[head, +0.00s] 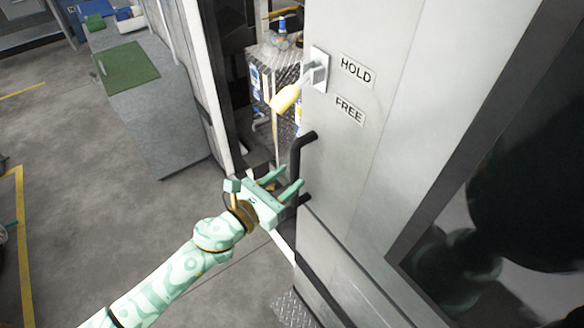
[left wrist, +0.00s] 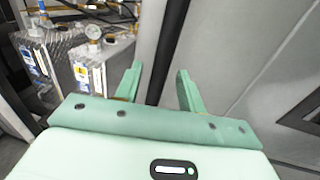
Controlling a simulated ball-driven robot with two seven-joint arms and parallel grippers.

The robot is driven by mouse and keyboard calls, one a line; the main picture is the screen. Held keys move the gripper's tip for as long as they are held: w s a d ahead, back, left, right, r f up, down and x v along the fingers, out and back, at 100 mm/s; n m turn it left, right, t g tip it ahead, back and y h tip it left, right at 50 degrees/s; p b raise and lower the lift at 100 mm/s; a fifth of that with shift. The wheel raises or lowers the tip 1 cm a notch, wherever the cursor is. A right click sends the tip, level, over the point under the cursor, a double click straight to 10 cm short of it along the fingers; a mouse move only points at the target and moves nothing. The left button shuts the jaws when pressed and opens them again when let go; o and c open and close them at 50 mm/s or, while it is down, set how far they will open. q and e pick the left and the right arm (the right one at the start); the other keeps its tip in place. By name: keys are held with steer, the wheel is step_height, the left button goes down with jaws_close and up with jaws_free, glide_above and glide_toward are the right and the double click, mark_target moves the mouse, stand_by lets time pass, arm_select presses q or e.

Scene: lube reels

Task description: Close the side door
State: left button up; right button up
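The side door (head: 405,60) is a large light grey panel with "HOLD" and "FREE" labels. It stands partly open, with a gap at its left edge. Its black bar handle (head: 296,158) is upright near that edge, and a yellow-tipped lever (head: 287,97) sits above it. My left gripper (head: 288,180) is at the handle, fingers spread. In the left wrist view the handle (left wrist: 172,45) runs between the open fingertips (left wrist: 158,82); I cannot tell whether either finger touches it. My right gripper is not in view.
Behind the gap is a compartment with metal tanks (head: 275,75) and hoses, also in the left wrist view (left wrist: 60,60). A grey cabinet (head: 160,110) with a green mat (head: 125,66) stands at the left. The floor (head: 90,200) between is clear. A dark window (head: 500,200) is at right.

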mark_target(294, 173)
arm_select(q)
steer(key=shift+x, duration=1.55)
jaws_close()
